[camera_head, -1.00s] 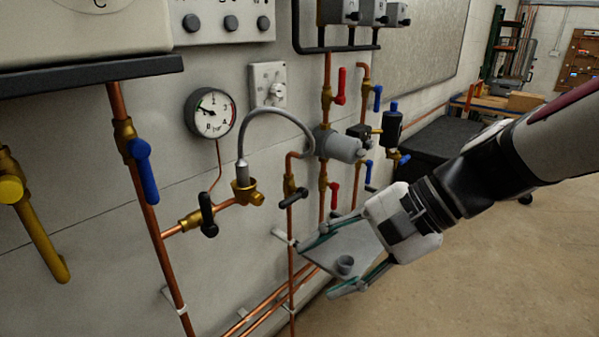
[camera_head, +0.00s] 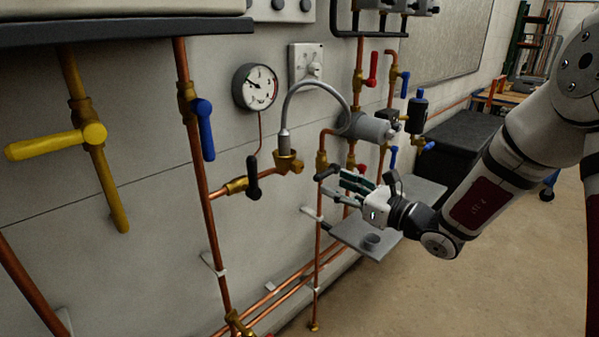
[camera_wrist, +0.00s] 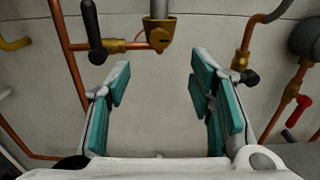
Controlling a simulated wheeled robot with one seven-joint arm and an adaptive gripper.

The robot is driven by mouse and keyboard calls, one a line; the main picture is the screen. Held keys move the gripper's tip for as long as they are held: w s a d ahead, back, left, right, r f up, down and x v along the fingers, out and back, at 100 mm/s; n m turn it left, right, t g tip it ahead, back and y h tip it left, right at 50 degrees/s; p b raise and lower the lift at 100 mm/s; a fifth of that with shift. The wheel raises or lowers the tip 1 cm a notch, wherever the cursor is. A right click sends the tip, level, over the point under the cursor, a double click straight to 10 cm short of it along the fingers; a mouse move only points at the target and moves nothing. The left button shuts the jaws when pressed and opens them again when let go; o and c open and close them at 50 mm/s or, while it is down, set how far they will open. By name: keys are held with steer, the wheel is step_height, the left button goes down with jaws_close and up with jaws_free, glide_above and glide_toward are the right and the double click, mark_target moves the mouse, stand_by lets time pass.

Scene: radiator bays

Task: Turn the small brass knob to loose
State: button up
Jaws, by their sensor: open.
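A brass fitting (camera_head: 287,161) hangs under the grey flexible hose, and a small round brass knob (camera_head: 297,167) sticks out of its side. In the wrist view the fitting (camera_wrist: 158,22) is at top centre, with the rounded brass knob (camera_wrist: 158,40) on its front. My gripper (camera_head: 338,187) is open and empty, pointing at the wall to the right of and slightly below the fitting. In the wrist view the teal-padded fingers (camera_wrist: 160,80) stand wide apart, with the knob above the gap between them. Nothing touches the knob.
A black lever (camera_head: 253,178) sits left of the fitting. Another black lever (camera_head: 327,173) is close to my fingertips. The pressure gauge (camera_head: 255,87) is above.

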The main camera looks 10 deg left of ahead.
mark_target(300, 169)
steer(key=x, duration=1.2)
steer(key=shift+w+a+b, duration=0.15)
steer(key=shift+b, duration=0.15)
jaws_close()
